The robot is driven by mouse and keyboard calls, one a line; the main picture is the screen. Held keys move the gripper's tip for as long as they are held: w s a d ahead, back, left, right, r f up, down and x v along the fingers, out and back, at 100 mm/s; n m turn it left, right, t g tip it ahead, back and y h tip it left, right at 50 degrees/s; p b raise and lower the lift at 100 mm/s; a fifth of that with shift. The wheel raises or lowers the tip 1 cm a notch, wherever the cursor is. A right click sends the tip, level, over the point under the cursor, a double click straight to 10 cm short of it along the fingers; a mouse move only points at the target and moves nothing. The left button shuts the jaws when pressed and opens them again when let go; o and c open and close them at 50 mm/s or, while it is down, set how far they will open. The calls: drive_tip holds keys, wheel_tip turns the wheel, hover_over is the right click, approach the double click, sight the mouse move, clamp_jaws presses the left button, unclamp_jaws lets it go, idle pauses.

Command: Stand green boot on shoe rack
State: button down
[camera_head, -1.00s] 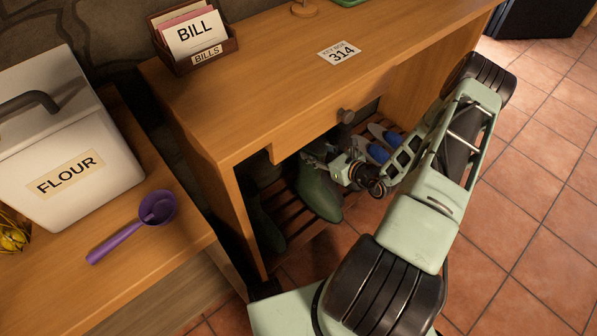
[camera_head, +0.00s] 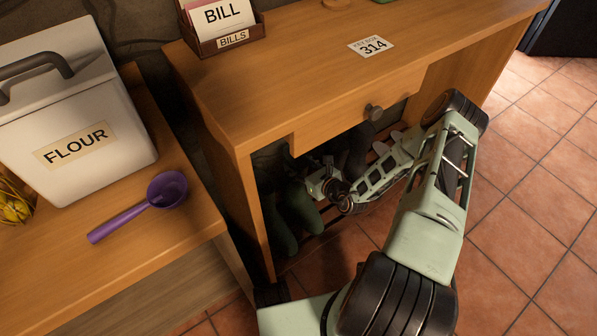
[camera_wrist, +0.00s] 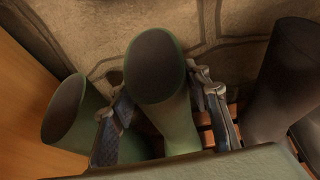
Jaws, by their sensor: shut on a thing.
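My gripper (camera_wrist: 160,105) is shut on the upper part of a green boot (camera_wrist: 175,118), one finger on each side in the wrist view. This boot looks upright, its dark round opening facing the camera. In the head view my gripper (camera_head: 318,182) reaches under the desk, and the held boot (camera_head: 302,207) shows beside it. A second green boot (camera_wrist: 72,117) stands close on the left, also in the head view (camera_head: 279,226). Slats of the wooden shoe rack (camera_wrist: 206,120) show behind and right of the held boot. Whether its sole touches the rack is hidden.
A dark boot (camera_wrist: 276,80) stands to the right of my gripper. Stone wall (camera_wrist: 90,35) lies behind the boots.

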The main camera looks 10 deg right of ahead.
drive_tip(key=shift+f+b, duration=0.4)
drive_tip(key=shift+f, duration=1)
drive_tip(key=c, duration=1.1)
unclamp_jaws()
drive_tip(key=shift+f, duration=0.15)
drive_tip(key=shift+s+d+r, duration=0.15)
drive_tip(key=shift+s+r, duration=0.15)
drive_tip(key=p+v, duration=0.3)
drive_tip(key=v, duration=0.8)
drive_tip(key=shift+s+p, duration=0.15)
drive_tip(key=shift+p, duration=0.2)
